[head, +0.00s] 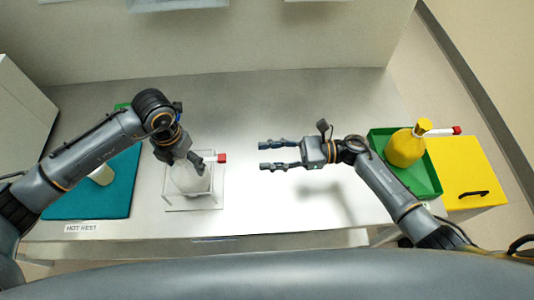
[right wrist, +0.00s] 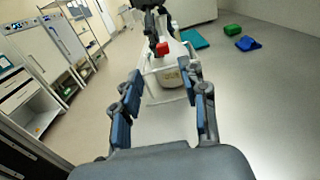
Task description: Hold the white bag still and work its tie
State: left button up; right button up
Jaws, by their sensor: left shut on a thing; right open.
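The white bag (head: 190,180) stands in a clear, low-walled holder (head: 195,208) left of the middle of the bench. Its tie has a red end (head: 222,158) that sticks out to the right near the bag's top. My left gripper (head: 186,157) is shut on the bag's top from above and hides its neck. My right gripper (head: 279,155) is open and empty, to the right of the bag, with its fingers pointing left toward it. In the right wrist view the bag (right wrist: 168,79) and red end (right wrist: 162,48) show ahead, between the open fingers and apart from them.
A teal mat (head: 115,197) with a pale object lies at the left, by a "HOT NEST" label (head: 82,228). At the right a yellow bag (head: 404,149) with a red-ended tie sits in a green tray (head: 430,188), beside a yellow box (head: 465,165). The bench middle is clear.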

aim_at(213, 159)
jog(key=a, duration=1)
jog(key=shift+a, duration=0.25)
jog(key=shift+w+f, duration=0.1)
grip_shut()
